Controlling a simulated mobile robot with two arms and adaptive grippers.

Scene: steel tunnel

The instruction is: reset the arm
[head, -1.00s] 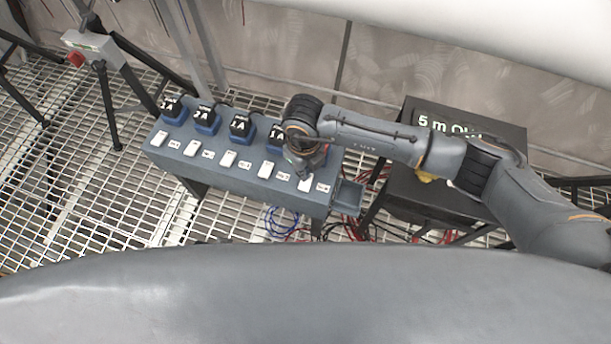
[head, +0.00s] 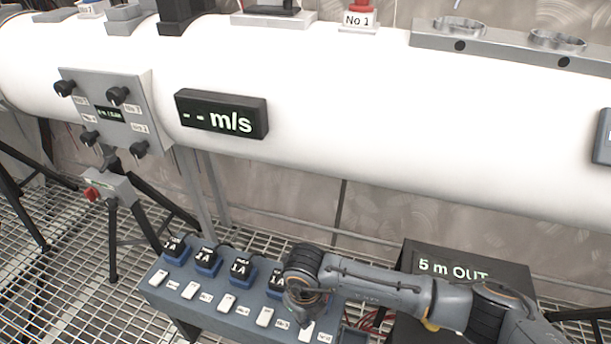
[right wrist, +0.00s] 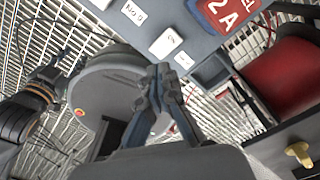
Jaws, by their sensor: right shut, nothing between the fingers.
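My right arm comes in from the right in the head view. Its gripper (head: 305,305) points down over the right end of a grey-blue switch panel (head: 222,308), partly hidden by the wrist. In the right wrist view my gripper's two fingers (right wrist: 160,75) are closed together with nothing between them. I cannot tell whether the fingers touch anything. My left gripper does not show in the head view.
A long white tunnel tube (head: 380,110) crosses behind, with an "m/s" display (head: 222,113) and a knob box (head: 108,115). A dark box reading "5 m OUT" (head: 455,262) stands beneath my right arm. A red-button box (head: 105,188) stands at left above grating floor.

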